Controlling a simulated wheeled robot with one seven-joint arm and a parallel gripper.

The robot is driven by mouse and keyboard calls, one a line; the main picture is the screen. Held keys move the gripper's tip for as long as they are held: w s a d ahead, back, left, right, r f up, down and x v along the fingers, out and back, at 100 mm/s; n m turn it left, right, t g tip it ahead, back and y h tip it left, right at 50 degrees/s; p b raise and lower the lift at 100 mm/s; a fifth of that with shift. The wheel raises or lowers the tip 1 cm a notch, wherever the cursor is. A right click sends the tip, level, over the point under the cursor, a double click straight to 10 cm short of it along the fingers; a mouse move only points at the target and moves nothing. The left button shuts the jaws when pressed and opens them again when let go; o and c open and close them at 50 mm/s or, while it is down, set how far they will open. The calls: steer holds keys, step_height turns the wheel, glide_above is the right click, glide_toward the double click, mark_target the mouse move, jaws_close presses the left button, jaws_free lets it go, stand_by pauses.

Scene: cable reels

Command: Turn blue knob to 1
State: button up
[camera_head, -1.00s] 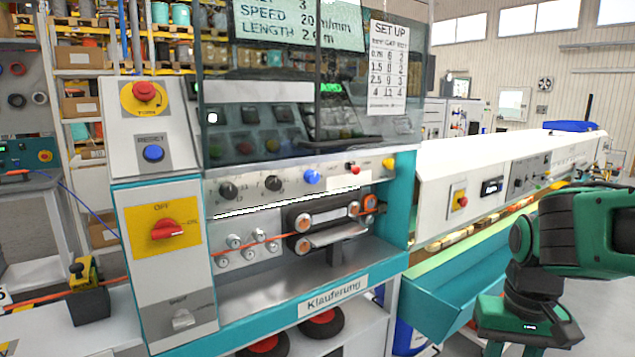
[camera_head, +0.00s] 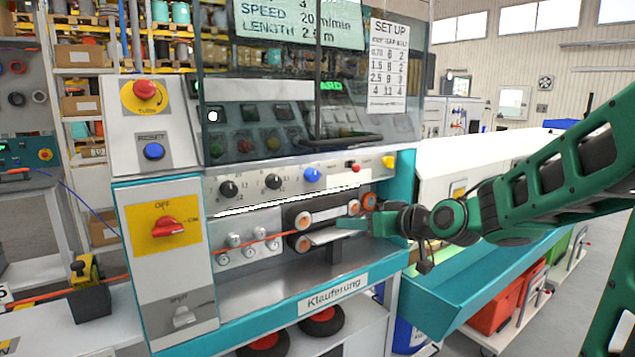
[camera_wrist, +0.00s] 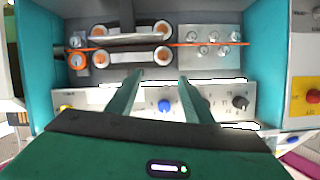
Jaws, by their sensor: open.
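The blue knob (camera_head: 312,175) sits on the sloped control strip of the machine, right of two black knobs (camera_head: 228,188) and left of a small red button (camera_head: 355,168). Its scale marks are too small to read. In the wrist view, which looks upside down, the blue knob (camera_wrist: 165,105) shows between the two green fingers. My gripper (camera_wrist: 158,75) is open and empty. In the head view my gripper (camera_head: 345,228) is in front of the rollers, below and right of the knob, apart from it.
A clear guard window (camera_head: 290,110) hangs above the strip. Rollers (camera_head: 303,244) and an orange cable (camera_head: 265,238) lie below it. A red OFF switch (camera_head: 165,227) is on the left panel. The machine's teal side wall (camera_head: 404,190) stands at the right.

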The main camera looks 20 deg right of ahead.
mark_target(315, 176)
steer(key=w+a+r+t+y, duration=0.2)
steer(key=w+r+t, duration=0.2)
steer(key=r, duration=0.4)
steer(key=x, duration=1)
steer(key=shift+w+f, duration=0.4)
steer(key=shift+d, duration=0.1)
steer(key=c, duration=1)
steer(key=shift+c, duration=0.2)
